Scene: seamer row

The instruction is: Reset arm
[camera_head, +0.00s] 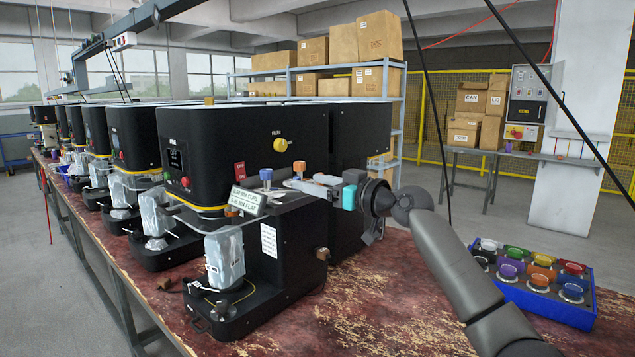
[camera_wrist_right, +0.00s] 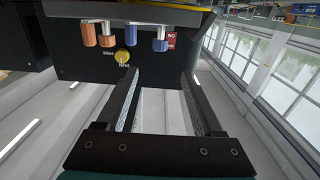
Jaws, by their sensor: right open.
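My right arm comes in from the right in the head view. The wrist view shows orange (camera_wrist_right: 88,34) and blue (camera_wrist_right: 160,40) knobs beyond the fingertips. My left gripper is not in view.
A grey-silver pouch (camera_head: 225,256) stands on the seamer's base. More seamers run back left. A yellow button (camera_head: 280,145) is on the seamer's side.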

